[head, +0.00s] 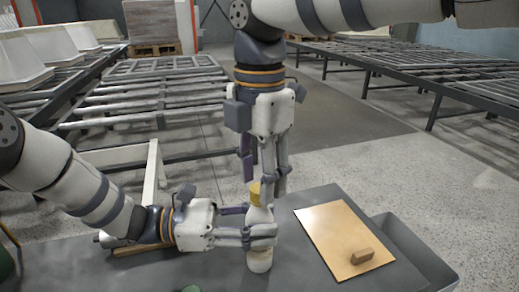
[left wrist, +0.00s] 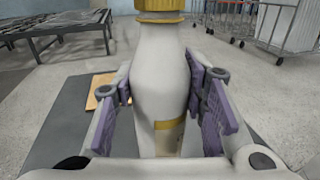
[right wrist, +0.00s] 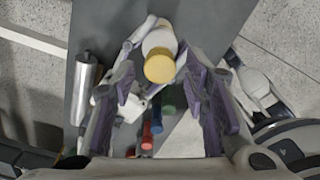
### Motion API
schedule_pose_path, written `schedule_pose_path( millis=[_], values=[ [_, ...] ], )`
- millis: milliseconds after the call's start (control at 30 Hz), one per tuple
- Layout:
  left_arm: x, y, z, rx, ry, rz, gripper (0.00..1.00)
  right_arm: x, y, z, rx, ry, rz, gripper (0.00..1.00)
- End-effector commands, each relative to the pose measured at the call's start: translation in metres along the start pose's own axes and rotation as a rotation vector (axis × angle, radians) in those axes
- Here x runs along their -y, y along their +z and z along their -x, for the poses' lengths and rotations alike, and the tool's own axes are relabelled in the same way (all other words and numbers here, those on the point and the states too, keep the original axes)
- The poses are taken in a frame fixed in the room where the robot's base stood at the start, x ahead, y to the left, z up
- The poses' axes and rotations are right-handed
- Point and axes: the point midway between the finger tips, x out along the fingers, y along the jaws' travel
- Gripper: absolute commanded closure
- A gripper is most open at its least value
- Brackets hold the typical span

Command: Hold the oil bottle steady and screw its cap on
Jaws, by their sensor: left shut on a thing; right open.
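The oil bottle (head: 259,262) is pale and stands upright on the dark table. It also fills the middle of the left wrist view (left wrist: 158,80). My left gripper (head: 262,234) is shut around its body. The yellow cap (head: 254,190) sits at the top of the bottle and also shows in the left wrist view (left wrist: 160,6); whether it is threaded cannot be seen. My right gripper (head: 268,188) points down from above and is open, its fingers by the cap. In the right wrist view the cap (right wrist: 159,68) lies between the fingertips, with visible gaps on both sides.
A tan board (head: 335,228) with a small brown block (head: 362,256) lies right of the bottle. A grey bin (head: 420,250) is at the table's right edge. A metal cylinder (right wrist: 83,85) and red (right wrist: 147,134) and blue (right wrist: 157,118) items lie near the bottle.

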Motion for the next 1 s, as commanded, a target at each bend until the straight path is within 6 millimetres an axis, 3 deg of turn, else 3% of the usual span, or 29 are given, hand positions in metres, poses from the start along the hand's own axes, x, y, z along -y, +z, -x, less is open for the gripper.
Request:
schedule_pose_path(
  millis=[167, 433, 467, 633, 833, 933, 1000],
  values=[
    [0.0, -0.0002, 0.0, -0.001, 0.0, 0.0, 1.0, 0.0001, -0.0002, -0.0135, -0.001, 0.001, -0.001, 0.59],
    [0.0, -0.0002, 0.0001, -0.001, 0.0, 0.0, 1.0, 0.0001, -0.0002, -0.0152, -0.001, 0.001, -0.001, 0.59],
    [0.0, -0.0002, 0.0001, -0.001, 0.0, 0.0, 1.0, 0.0001, -0.0002, -0.0151, -0.001, 0.001, -0.001, 0.61],
    [0.0, -0.0002, 0.0001, -0.001, 0.0, 0.0, 1.0, 0.0001, -0.0002, -0.015, -0.001, 0.001, -0.001, 0.99],
    [0.0, -0.0002, 0.0001, -0.001, 0.0, 0.0, 1.0, 0.0002, -0.0003, -0.0149, 0.0, 0.0, -0.01, 1.0],
    [-0.0001, -0.0002, 0.0001, -0.001, 0.001, 0.0, 1.0, 0.0004, -0.0003, -0.0149, 0.003, -0.001, -0.154, 1.0],
    [-0.0001, -0.0002, 0.0001, -0.001, 0.001, 0.0, 1.0, 0.0004, 0.0, -0.0148, 0.006, 0.0, -0.389, 1.0]
  ],
)
